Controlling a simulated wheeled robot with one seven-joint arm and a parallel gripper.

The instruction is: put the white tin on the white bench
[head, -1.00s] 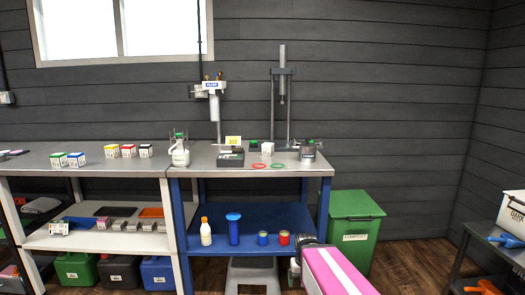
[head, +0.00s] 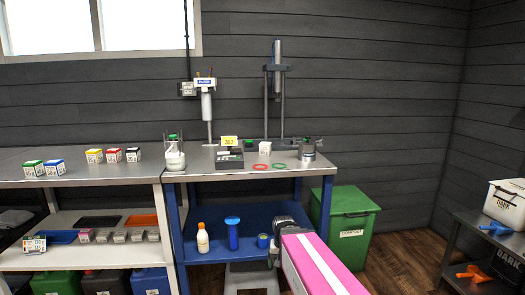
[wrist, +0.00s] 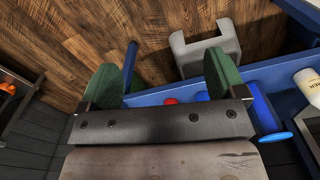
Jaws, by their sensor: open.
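In the head view my gripper end (head: 285,225) is low in front of the blue bench, below and apart from the tin. The tin is not in the wrist view.
Green (head: 33,169), blue, yellow, red and black tins stand on the white bench, with bare top around them. A scale (head: 229,158), rings (head: 279,166) and a white jug (head: 174,158) share the blue bench. A green bin (head: 346,220) stands right.

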